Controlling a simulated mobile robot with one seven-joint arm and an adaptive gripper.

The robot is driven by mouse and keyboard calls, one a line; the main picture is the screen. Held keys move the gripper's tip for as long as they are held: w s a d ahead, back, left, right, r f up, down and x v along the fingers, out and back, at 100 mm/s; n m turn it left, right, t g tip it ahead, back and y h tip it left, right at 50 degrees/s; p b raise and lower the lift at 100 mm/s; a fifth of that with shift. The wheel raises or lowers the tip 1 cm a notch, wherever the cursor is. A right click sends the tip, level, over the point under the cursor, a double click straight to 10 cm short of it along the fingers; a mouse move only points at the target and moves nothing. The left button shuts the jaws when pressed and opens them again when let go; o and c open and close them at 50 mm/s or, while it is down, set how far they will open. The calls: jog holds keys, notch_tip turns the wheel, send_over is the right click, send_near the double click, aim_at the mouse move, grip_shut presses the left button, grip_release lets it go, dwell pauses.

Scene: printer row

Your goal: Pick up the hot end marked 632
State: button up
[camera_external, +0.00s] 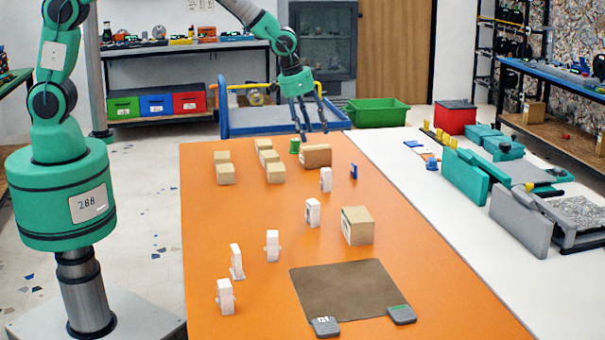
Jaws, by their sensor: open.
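Several small white upright pieces, which may be the hot ends, stand on the orange table (215,225). They run in a loose diagonal from the front left piece (225,298) past others (237,262) (272,246) (313,213) to the far one (326,180). No marking on them is readable, so I cannot tell which is 632. My gripper (314,134) points down with its fingers spread, open and empty, over the far end of the table. It is apart from the white pieces, near a small green item (294,146) and a brown block (316,156).
Tan boxes (275,173) stand at the far left, and a larger box (357,226) at middle right. A dark mat (345,288) with two grey devices (326,327) (402,315) lies in front. Teal and grey equipment (520,220) lines the white surface on the right.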

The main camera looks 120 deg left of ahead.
aim_at(325, 169)
jog(key=a+f, duration=0.2)
jog(key=f, duration=0.1)
jog(key=shift+s+a, duration=0.35)
jog(key=shift+f, duration=0.1)
jog(key=b+x, duration=0.1)
jog(key=x, duration=0.6)
jog(key=shift+f, duration=0.2)
jog(key=shift+w+a+f, duration=0.1)
jog(key=shift+a+f, duration=0.05)
jog(key=shift+f, duration=0.3)
jog(key=shift+f, duration=0.1)
jog(key=shift+b+x, duration=0.65)
jog(key=shift+x, duration=1.85)
jog(key=c, duration=1.1)
